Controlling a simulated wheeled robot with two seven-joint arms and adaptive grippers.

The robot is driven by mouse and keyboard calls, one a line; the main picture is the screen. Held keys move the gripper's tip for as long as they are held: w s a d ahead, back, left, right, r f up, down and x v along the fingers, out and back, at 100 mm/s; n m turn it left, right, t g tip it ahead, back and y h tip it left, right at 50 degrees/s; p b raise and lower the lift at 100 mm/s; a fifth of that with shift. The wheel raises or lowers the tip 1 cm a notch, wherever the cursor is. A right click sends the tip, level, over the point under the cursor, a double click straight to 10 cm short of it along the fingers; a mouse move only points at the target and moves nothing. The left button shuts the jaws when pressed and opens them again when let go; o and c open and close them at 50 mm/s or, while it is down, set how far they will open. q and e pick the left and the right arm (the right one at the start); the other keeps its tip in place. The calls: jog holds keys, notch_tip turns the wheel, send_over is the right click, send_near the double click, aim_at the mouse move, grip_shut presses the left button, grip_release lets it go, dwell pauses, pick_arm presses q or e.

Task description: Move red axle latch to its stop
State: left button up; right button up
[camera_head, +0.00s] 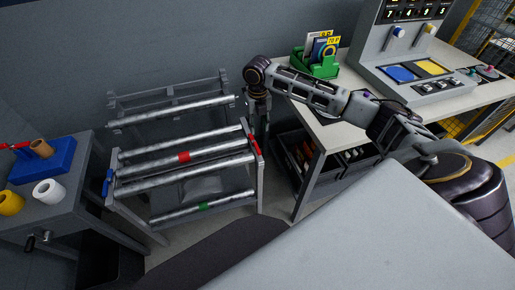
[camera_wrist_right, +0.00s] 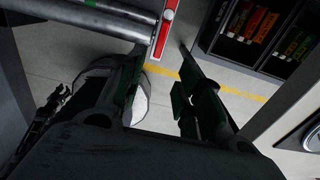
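The red axle latch (camera_head: 255,144) is a short red bar on the right end of the roller rack (camera_head: 258,185). In the right wrist view the red latch (camera_wrist_right: 166,28) shows at the top, beside the end of a grey roller, with white marks on its face. My right gripper (camera_head: 259,118) hangs down at the rack's right end, close to the latch. In the right wrist view its two fingers (camera_wrist_right: 161,62) are spread with nothing between them, and the latch lies just beyond their tips. I cannot tell whether they touch it. My left gripper is not in view.
A blue latch (camera_head: 107,183) sits at the rack's left end. Rollers carry a red band (camera_head: 184,157) and a green band (camera_head: 204,206). A side table (camera_head: 75,205) stands left. A workbench (camera_head: 318,134) with a green holder (camera_head: 316,68) and control console (camera_head: 400,65) stands right.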

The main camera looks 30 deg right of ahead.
aim_at(258, 148)
notch_tip(258, 148, down, 12)
jog(key=shift+f+b, duration=0.25)
jog(key=shift+b, duration=0.2)
jog(key=shift+f, duration=0.6)
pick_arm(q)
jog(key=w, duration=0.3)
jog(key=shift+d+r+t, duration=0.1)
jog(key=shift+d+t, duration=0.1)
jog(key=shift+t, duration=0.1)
pick_arm(e)
jog(key=shift+c, duration=0.8)
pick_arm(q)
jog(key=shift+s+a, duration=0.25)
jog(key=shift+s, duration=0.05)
pick_arm(e)
grip_shut()
